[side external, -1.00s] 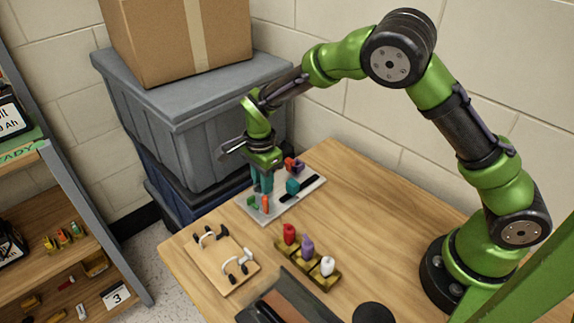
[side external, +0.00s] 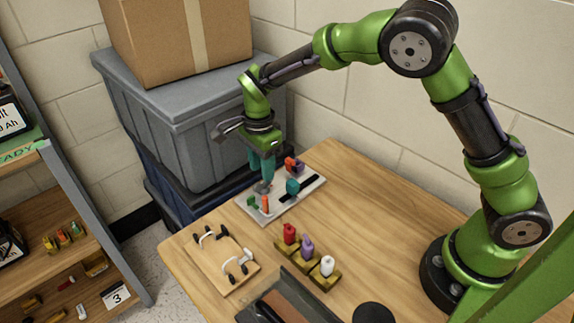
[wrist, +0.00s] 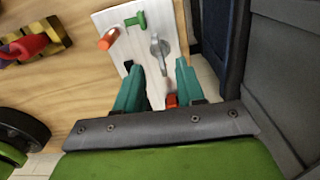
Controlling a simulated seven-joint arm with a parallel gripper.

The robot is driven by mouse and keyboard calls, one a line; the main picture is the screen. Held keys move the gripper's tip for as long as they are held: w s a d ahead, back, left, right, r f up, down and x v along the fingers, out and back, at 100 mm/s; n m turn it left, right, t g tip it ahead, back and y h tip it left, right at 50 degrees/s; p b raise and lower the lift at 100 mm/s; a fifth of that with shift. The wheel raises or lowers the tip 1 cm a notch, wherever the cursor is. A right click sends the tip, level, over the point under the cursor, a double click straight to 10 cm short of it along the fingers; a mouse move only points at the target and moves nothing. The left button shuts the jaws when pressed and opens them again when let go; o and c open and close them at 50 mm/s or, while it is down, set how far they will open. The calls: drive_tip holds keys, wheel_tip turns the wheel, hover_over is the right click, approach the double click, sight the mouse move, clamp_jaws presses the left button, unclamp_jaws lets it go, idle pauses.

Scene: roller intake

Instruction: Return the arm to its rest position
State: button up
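My gripper (side external: 262,172) hangs pointing down above a pale board (side external: 281,209) on the wooden table. In the wrist view its two teal fingers (wrist: 160,78) are apart with nothing held between them. A grey metal piece with a round end (wrist: 157,50) is on the board just beyond the fingertips; it also shows below the gripper in the side view (side external: 262,187). A green piece (wrist: 137,20) and an orange piece (wrist: 109,39) are beside it. A teal piece (side external: 292,187) is farther right on the board. My arm reaches out bent over the table.
Grey bins (side external: 180,115) with a cardboard box (side external: 190,40) on top stand close behind the gripper. A wooden board with white loops (side external: 217,266) and a holder with red, purple and white pieces (side external: 307,250) sit in front. The table's right part is clear.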

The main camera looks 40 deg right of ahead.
drive_tip(key=shift+r, duration=1.1)
drive_tip(key=shift+n, duration=0.4)
drive_tip(key=s+d+r+n+t+y, duration=0.1)
drive_tip(key=s+d+r+n+t, duration=0.2)
drive_tip(key=s+r+n, duration=0.4)
drive_tip(key=s+d+r+n+t+y, duration=0.1)
drive_tip(key=s+d+r+n+t, duration=0.3)
drive_tip(key=s, duration=1.1)
wheel_tip(320, 180, up, 5)
drive_tip(key=d+n, duration=0.2)
drive_tip(key=shift+f+n, duration=0.2)
drive_tip(key=shift+n, duration=0.2)
drive_tip(key=shift+d, duration=0.1)
